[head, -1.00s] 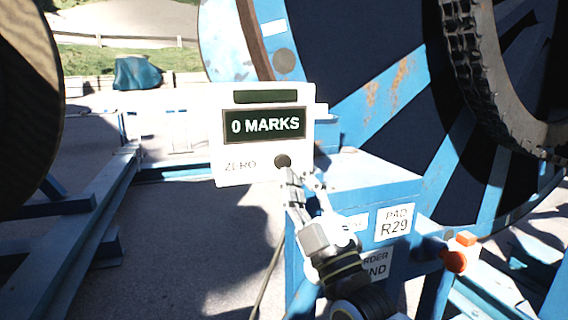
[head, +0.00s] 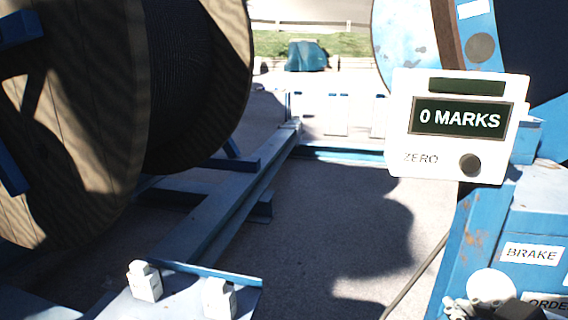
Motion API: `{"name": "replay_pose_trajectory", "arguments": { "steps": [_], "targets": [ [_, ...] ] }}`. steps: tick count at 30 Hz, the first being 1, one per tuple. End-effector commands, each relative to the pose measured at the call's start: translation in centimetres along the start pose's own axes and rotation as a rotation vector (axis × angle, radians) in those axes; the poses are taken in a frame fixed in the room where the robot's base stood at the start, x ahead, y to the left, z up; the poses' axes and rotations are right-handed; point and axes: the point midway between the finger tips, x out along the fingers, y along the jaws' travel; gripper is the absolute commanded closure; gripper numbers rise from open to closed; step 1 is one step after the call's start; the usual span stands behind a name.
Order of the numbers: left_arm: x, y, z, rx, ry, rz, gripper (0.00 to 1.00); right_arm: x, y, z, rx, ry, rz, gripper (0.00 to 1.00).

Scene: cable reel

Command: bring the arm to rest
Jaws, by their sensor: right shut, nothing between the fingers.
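My right gripper (head: 463,306) shows at the bottom right of the head view, partly cut off by the lower edge. It is shut and empty, low in front of the blue stand and below the counter box. The white counter box (head: 402,122) reads "0 MARKS" and has a dark round button (head: 470,164) beside the word ZERO. The gripper is apart from this button. My left gripper is not in view.
A large wooden reel (head: 90,120) wound with dark cable stands at the left. A blue stand (head: 468,245) with a BRAKE label (head: 531,253) is at the right. A blue rail (head: 235,205) runs along the ground. Paved ground (head: 330,215) lies open between them.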

Motion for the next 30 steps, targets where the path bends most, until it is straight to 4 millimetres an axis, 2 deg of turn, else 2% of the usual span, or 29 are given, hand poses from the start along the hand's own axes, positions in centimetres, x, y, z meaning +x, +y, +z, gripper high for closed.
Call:
{"name": "replay_pose_trajectory", "arguments": {
  "steps": [3,6,15,16,18,23,26,29,30],
  "targets": [
    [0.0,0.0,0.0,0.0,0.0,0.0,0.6,-2.9,-1.7,3.5,0.112,-0.207,-0.069,1.0],
    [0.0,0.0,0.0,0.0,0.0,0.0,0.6,-5.2,-2.6,5.9,0.191,-0.354,-0.095,1.0],
    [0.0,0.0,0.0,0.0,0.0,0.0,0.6,-12.9,-4.4,10.9,0.379,-0.724,-0.092,1.0],
    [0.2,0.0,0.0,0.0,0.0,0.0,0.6,-13.0,-4.7,11.6,0.391,-0.748,-0.089,1.0],
    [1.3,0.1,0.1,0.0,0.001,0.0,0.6,-10.6,-5.6,13.9,0.389,-0.752,-0.092,1.0],
    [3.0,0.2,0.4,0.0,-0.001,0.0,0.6,-6.8,-7.5,18.7,0.391,-0.77,-0.095,1.0],
    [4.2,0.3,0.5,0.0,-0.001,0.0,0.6,-4.3,-8.9,22.3,0.394,-0.782,-0.097,1.0],
    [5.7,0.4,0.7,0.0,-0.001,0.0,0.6,-1.7,-10.9,26.9,0.396,-0.8,-0.101,1.0],
    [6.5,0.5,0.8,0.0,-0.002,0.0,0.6,-0.6,-11.8,29.2,0.398,-0.809,-0.102,1.0]
  ]
}}
